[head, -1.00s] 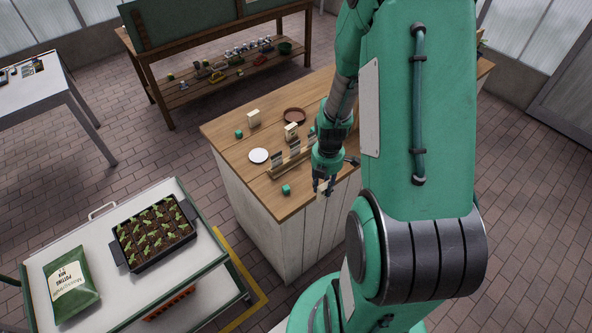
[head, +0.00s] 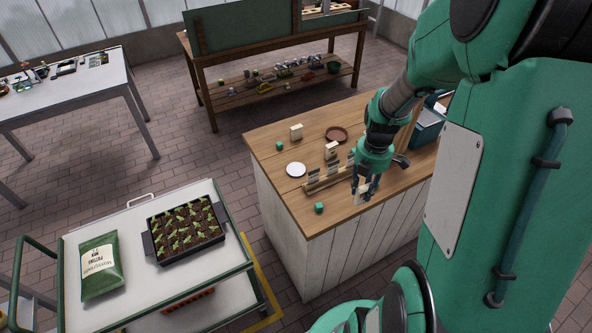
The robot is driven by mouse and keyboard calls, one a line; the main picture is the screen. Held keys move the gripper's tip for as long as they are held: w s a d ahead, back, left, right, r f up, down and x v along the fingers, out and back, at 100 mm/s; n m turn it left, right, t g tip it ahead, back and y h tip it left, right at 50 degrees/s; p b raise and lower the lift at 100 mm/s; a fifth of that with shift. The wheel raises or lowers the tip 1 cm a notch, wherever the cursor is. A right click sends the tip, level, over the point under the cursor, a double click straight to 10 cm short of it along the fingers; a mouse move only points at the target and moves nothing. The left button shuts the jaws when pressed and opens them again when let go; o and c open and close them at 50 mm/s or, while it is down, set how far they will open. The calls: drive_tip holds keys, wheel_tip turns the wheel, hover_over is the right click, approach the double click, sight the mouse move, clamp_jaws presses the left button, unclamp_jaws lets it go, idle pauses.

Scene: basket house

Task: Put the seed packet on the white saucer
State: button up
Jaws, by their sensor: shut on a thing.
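The white saucer (head: 296,170) lies flat and empty on the left part of the wooden counter top. My gripper (head: 364,191) is over the counter's front part, to the right of the saucer and apart from it. It is shut on a small pale seed packet (head: 361,196), which hangs upright between the fingers. The packet is partly hidden by the fingers, and its print is too small to read. A wooden rack (head: 320,184) holding several other upright packets stands between the saucer and my gripper.
Green cubes (head: 319,208) lie on the counter, one near the front edge. Pale boxes (head: 296,132) and a brown dish (head: 336,134) stand behind the rack. A trolley with a seedling tray (head: 186,229) and a green bag (head: 101,267) is at the lower left.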

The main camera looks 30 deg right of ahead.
drive_tip(key=w, duration=1.2)
hover_over(295, 168)
drive_tip(key=shift+n, duration=0.3)
drive_tip(key=shift+f, duration=2.65)
drive_tip(key=shift+f, duration=0.1)
wheel_tip(295, 168, down, 6)
drive_tip(key=shift+f, duration=0.1)
drive_tip(key=shift+f, duration=1.8)
drive_tip(key=shift+f, duration=0.15)
